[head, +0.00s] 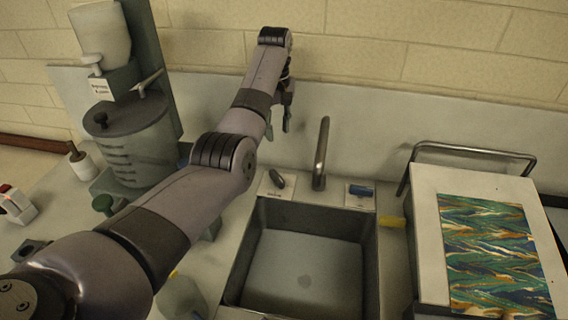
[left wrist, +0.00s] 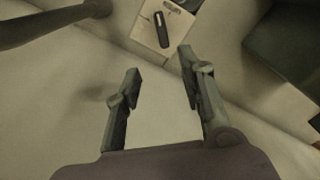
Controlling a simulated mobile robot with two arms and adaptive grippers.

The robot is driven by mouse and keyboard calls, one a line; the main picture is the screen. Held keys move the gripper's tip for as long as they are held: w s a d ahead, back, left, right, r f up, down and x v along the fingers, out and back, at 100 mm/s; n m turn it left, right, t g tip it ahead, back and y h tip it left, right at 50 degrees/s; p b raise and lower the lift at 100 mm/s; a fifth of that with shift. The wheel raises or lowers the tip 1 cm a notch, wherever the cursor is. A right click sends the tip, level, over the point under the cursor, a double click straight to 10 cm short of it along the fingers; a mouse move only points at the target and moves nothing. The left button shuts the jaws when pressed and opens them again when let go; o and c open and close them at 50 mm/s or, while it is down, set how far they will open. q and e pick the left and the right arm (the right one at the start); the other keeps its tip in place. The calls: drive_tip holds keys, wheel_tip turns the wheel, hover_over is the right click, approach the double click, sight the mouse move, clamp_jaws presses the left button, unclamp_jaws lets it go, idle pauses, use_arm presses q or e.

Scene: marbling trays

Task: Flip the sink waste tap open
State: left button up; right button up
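A dark lever (head: 277,179) lies on a small pale labelled plate just left of the sink tap's spout (head: 321,155). A dark lever on a pale plate also shows at the top of the left wrist view (left wrist: 163,30), beyond the fingertips; it looks like the same one. A second plate with a blue part (head: 360,190) is right of the spout. I cannot read either label, so which is the waste tap is unclear. My left gripper (head: 287,112) is above and behind the levers, near the wall. Its fingers (left wrist: 160,69) are apart and empty. My right gripper is out of view.
The grey sink basin (head: 300,214) is in front of the levers. A dark tank (head: 135,140) stands at left. A rack with a marbled sheet (head: 490,255) and a metal rail (head: 475,150) are at right. The wall is close behind the spout.

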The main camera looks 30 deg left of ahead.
use_arm(q)
drive_tip(key=p, duration=0.2)
hover_over(277, 175)
wheel_tip(277, 175, down, 5)
wheel_tip(277, 175, down, 11)
drive_tip(key=shift+r+b, duration=0.2)
drive_tip(key=shift+b, duration=0.15)
drive_tip(key=shift+f, duration=0.65)
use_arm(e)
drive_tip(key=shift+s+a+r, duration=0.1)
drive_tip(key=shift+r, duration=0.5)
use_arm(q)
drive_tip(key=shift+c, duration=0.2)
clamp_jaws()
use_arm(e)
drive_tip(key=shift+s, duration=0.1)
